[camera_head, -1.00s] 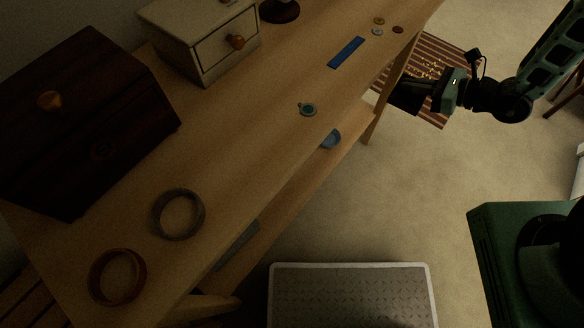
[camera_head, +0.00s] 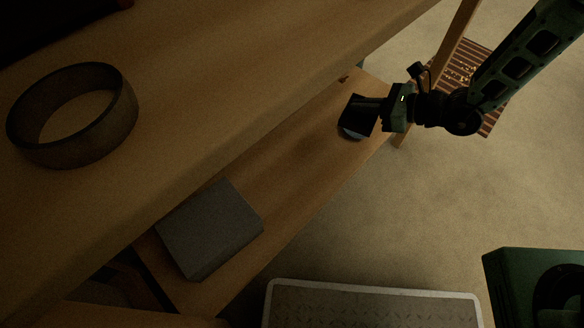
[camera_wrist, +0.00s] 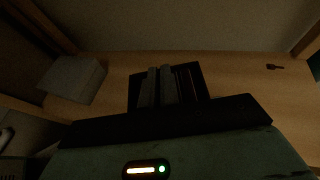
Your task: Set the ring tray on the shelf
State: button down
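My gripper (camera_head: 356,112) is at the right part of the low wooden shelf (camera_head: 280,160) under the table. A pale blue-grey edge (camera_head: 352,134) shows just below its dark fingers; it may be the small blue-grey dish, mostly hidden. I cannot tell whether that dish is the ring tray or whether the fingers touch it. In the wrist view my fingers (camera_wrist: 163,86) sit close together in front of the shelf (camera_wrist: 225,75), and no dish shows. I cannot tell whether they hold something.
A grey box (camera_head: 210,230) lies on the shelf's left part, also in the wrist view (camera_wrist: 75,78). A dark ring (camera_head: 72,115) is on the tabletop (camera_head: 200,80). A small reddish thing (camera_head: 344,78) lies behind my gripper. A grey-topped platform (camera_head: 370,305) fills the bottom.

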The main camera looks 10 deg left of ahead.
jog(key=shift+n+g+y, duration=0.3)
jog(key=shift+n+g, duration=0.3)
jog(key=a+f+b, duration=0.2)
jog(key=f+b, duration=0.3)
jog(key=f, duration=0.1)
jog(key=s+a+f+b, duration=0.1)
jog(key=a+f+b, duration=0.2)
jog(key=f+b, duration=0.2)
jog(key=s+a+f+b, duration=0.1)
jog(key=a+f+b, duration=0.1)
jog(key=f+b, duration=0.3)
jog(key=shift+s+a+f, duration=0.1)
jog(key=shift+a+f, duration=0.1)
jog(key=shift+f, duration=0.5)
jog(key=shift+s+a+f, duration=0.1)
jog(key=shift+a+f, duration=0.1)
jog(key=shift+f, duration=0.5)
jog(key=shift+f, duration=0.2)
jog(key=c, duration=1.6)
grip_release()
jog(key=shift+c, duration=0.2)
jog(key=shift+r, duration=0.15)
